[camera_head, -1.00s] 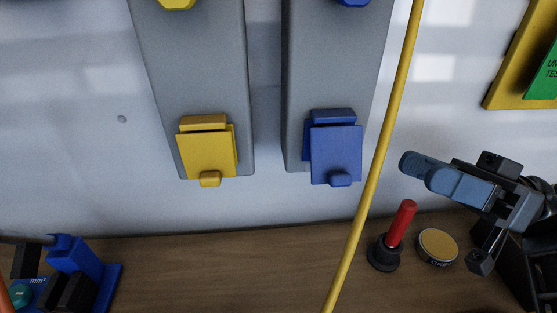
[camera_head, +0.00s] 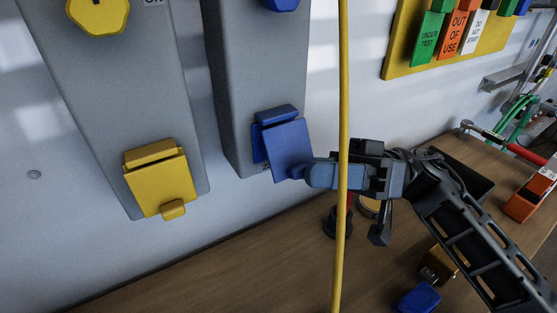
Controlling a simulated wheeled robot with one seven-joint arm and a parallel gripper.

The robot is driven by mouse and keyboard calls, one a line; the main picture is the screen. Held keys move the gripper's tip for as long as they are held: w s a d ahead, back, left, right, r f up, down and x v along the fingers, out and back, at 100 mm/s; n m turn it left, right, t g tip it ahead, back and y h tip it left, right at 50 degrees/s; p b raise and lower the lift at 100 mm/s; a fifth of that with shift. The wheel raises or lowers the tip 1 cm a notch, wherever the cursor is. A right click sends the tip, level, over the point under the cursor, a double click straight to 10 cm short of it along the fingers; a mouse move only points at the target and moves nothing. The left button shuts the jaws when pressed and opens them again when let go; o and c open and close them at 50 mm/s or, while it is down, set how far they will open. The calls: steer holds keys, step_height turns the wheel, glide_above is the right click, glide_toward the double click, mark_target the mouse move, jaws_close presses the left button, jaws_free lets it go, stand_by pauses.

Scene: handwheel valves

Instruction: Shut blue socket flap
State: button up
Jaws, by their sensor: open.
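The blue socket flap (camera_head: 290,150) hangs at the lower end of the right grey panel (camera_head: 262,75), below a blue hood. It looks tilted slightly out from the socket, with a small tab at its bottom edge. My gripper (camera_head: 312,174) comes from the right, with its blue-grey fingertips at the flap's lower right edge beside the tab. They look to be touching or very close; I cannot tell which. The gap between the fingers does not show from this side. The yellow cable passes in front of the gripper.
A yellow flap (camera_head: 161,183) hangs on the left grey panel (camera_head: 115,90). A yellow cable (camera_head: 343,80) runs vertically close to my gripper. A red-handled tool stands behind the gripper on the wooden bench (camera_head: 230,265). A yellow tag board (camera_head: 402,45) is on the wall at right.

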mark_target(289, 170)
steer(key=shift+p+x, duration=0.45)
steer(key=shift+x, duration=1.7)
